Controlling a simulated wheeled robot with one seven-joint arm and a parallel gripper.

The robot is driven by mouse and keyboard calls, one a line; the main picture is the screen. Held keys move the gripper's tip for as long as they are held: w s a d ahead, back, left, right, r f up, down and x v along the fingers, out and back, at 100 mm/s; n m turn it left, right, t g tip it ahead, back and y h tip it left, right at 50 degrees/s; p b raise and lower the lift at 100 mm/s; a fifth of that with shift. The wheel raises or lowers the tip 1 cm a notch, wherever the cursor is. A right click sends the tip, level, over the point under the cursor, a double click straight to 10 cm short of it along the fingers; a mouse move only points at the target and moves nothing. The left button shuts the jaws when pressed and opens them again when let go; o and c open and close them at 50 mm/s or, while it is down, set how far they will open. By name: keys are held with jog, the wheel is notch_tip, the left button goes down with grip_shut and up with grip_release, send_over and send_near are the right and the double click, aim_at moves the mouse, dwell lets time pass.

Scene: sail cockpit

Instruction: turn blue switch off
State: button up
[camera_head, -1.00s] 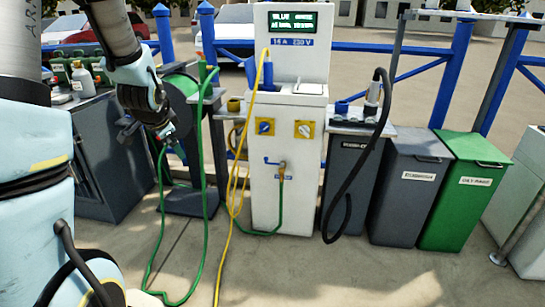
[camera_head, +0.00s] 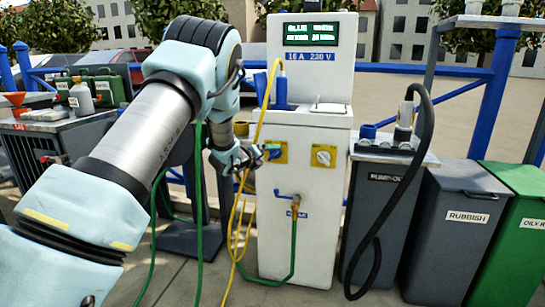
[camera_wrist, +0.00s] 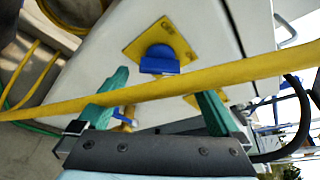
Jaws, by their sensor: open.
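The blue switch (camera_wrist: 160,60) is a rotary knob on a yellow plate (camera_wrist: 135,50) on the white pedestal's front, in the wrist view. In the head view its plate (camera_head: 282,152) is partly hidden by my gripper (camera_head: 262,155), and the knob is hard to make out. My gripper is open; its two green fingers (camera_wrist: 158,104) point toward the plate, apart from the knob. A yellow cable (camera_wrist: 190,80) crosses the wrist view in front of the fingers and just below the knob.
A second yellow plate with a white knob (camera_head: 323,156) sits to the right. Below is a tap (camera_head: 294,204) with a green hose. A black hose (camera_head: 415,165) hangs at right near grey bins (camera_head: 455,235). The pedestal's display (camera_head: 311,34) is lit.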

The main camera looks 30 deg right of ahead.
aim_at(272, 155)
jog(key=shift+x, duration=2.3)
jog(key=c, duration=1.3)
